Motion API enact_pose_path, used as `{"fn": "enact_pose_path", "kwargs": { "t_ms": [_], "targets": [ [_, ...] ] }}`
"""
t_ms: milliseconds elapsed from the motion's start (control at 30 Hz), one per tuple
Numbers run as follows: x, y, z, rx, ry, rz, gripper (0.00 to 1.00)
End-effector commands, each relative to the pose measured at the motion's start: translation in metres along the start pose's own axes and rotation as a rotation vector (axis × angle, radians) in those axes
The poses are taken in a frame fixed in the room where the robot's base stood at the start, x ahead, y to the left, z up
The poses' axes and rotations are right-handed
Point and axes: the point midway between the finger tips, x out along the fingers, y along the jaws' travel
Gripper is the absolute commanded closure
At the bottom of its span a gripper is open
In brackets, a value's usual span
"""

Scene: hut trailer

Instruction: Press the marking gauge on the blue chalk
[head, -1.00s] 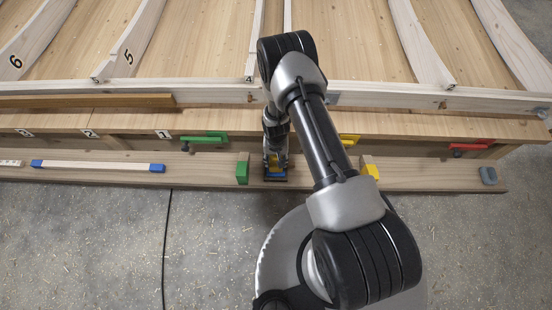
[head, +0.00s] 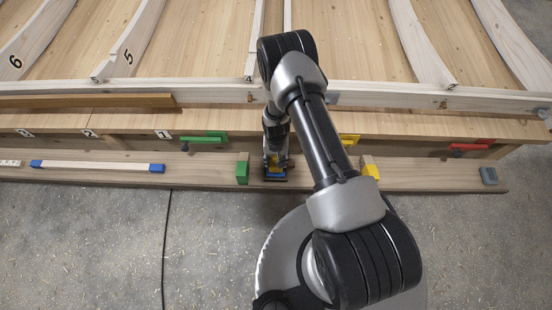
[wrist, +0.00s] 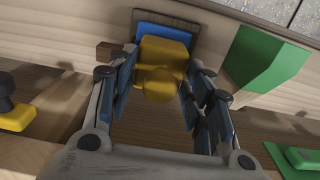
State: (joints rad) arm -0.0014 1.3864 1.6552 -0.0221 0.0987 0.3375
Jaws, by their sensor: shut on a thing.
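My gripper (wrist: 163,74) is shut on the marking gauge, with a dark blue-padded finger on each side. The gauge (wrist: 164,52) is a yellow block with a round knob towards my gripper. In the wrist view, the blue chalk (wrist: 151,27) shows as a flat blue patch in a dark tray (wrist: 194,17) at the gauge's far end. The gauge overlaps the blue; I cannot tell whether they touch. In the head view, my gripper (head: 276,160) points down over the blue chalk (head: 276,177) on the low front board; the gauge is mostly hidden there.
A green block (head: 242,171) stands just left of my gripper, and a yellow block (head: 370,170) stands to the right. Green (head: 204,139), yellow (head: 349,140) and red (head: 470,146) handled pieces sit along the ledge. A blue-ended wooden bar (head: 97,166) lies left.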

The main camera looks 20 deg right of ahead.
Motion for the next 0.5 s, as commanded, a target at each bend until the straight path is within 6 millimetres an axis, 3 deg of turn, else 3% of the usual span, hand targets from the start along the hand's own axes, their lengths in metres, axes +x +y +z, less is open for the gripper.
{"fn": "enact_pose_path", "kwargs": {
  "t_ms": [167, 500],
  "targets": [
    [-0.004, 0.001, 0.002, 0.000, -0.003, 0.001, 0.73],
    [-0.032, 0.000, 0.001, 0.000, -0.001, 0.000, 0.73]
  ]
}}
